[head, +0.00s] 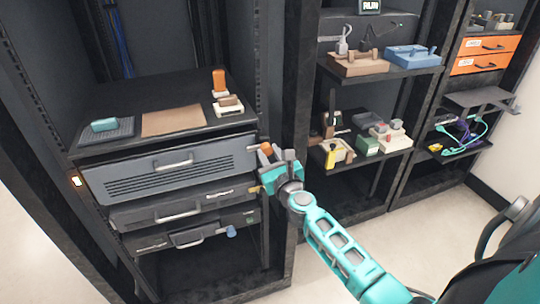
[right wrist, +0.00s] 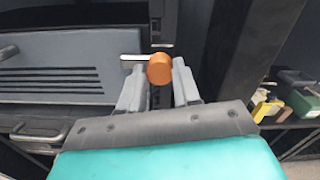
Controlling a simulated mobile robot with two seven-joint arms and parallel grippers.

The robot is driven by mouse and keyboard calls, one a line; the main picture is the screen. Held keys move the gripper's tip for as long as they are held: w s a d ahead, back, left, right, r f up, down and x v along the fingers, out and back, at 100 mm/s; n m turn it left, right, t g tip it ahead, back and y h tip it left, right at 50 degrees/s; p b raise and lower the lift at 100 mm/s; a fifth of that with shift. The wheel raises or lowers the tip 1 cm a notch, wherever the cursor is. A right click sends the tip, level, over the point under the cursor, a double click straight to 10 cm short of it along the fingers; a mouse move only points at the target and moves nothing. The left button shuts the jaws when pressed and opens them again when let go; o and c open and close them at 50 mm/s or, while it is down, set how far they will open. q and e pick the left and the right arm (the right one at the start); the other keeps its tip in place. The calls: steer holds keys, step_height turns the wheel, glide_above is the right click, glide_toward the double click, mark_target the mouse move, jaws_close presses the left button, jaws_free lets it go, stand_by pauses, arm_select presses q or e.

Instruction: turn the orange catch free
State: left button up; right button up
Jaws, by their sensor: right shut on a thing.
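The orange catch (head: 266,148) sits at the right end of the top grey drawer unit (head: 165,172), on a short pale metal bar. In the right wrist view the orange catch (right wrist: 159,68) shows as a rounded knob between my fingertips, with the pale bar running left from it. My right gripper (head: 272,160) reaches in from the lower right and is shut on the catch. In the right wrist view the two grey fingers (right wrist: 159,80) stand on either side of the knob. My left gripper is not in view.
Two more drawer units (head: 180,208) sit below, the lowest with a blue catch (head: 231,232). Above is a shelf with a brown mat (head: 173,120), a teal block (head: 104,125) and another orange piece (head: 219,79). A dark rack post stands close right of the gripper.

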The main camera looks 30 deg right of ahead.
steer(key=shift+c, duration=0.5)
steer(key=shift+n, duration=0.3)
steer(key=n+p, duration=0.1)
steer(key=n, duration=0.2)
steer(key=n+p, duration=0.1)
steer(key=n, duration=0.4)
steer(key=shift+p, duration=0.4)
steer(key=n+p, duration=0.1)
steer(key=n, duration=0.4)
steer(key=shift+n+p, duration=0.35)
steer(key=shift+n, duration=0.05)
steer(key=n+p, duration=0.1)
steer(key=n, duration=0.2)
steer(key=shift+n, duration=0.4)
